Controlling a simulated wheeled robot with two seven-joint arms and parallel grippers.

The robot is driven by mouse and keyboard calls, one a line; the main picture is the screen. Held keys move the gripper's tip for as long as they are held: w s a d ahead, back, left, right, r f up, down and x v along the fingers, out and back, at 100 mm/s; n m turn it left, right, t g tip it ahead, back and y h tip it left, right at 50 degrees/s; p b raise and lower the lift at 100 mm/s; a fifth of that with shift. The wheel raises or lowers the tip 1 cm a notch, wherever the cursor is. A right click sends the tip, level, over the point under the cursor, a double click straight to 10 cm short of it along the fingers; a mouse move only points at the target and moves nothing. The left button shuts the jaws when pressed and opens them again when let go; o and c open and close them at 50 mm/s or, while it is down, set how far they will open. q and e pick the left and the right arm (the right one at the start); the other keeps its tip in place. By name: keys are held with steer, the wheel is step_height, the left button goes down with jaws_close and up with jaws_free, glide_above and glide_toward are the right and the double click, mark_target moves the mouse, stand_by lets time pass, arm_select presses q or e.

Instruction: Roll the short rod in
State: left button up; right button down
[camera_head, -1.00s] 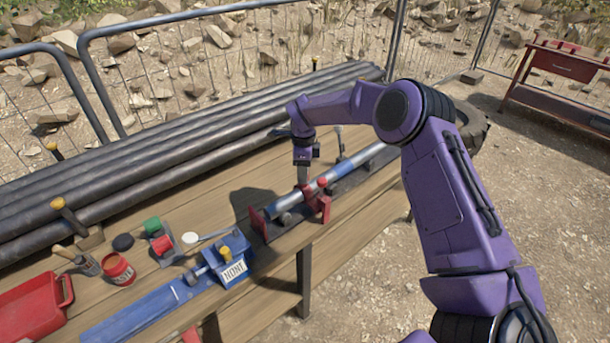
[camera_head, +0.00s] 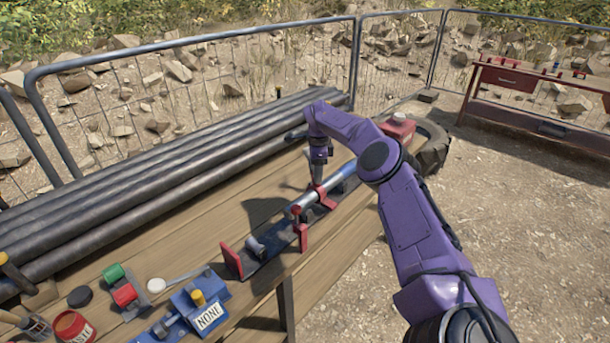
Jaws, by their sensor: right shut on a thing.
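A silver rod (camera_head: 339,178) lies along a narrow dark rack (camera_head: 268,258) on the wooden bench. Its near end has a dull red tip. My right gripper (camera_head: 318,183) points down onto the rod and is shut on it; the fingertips are small and partly lost against the rack's red bracket. Another red bracket (camera_head: 303,238) stands just below the rod's near end. A small grey roller (camera_head: 256,248) and a red end plate (camera_head: 231,262) are at the rack's near end, apart from the rod. The rod's far end is hidden by my arm. My left gripper is out of view.
Long dark pipes (camera_head: 170,160) line the bench's back. A blue device labelled NONE (camera_head: 208,318), a green cap (camera_head: 113,273), a red cap (camera_head: 124,295) and a red pot (camera_head: 73,327) crowd the near left. A red box (camera_head: 397,131) stands at the far end.

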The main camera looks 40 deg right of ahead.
steer(key=shift+d+r, duration=0.1)
steer(key=shift+d, duration=0.05)
steer(key=c, duration=0.7)
jaws_free()
steer(key=shift+d, duration=0.1)
steer(key=shift+w, duration=0.1)
step_height(320, 180, up, 5)
steer(key=shift+r+b, duration=0.2)
steer(key=shift+b, duration=0.3)
step_height(320, 180, up, 5)
steer(key=shift+f+p, duration=0.1)
steer(key=shift+p, duration=0.7)
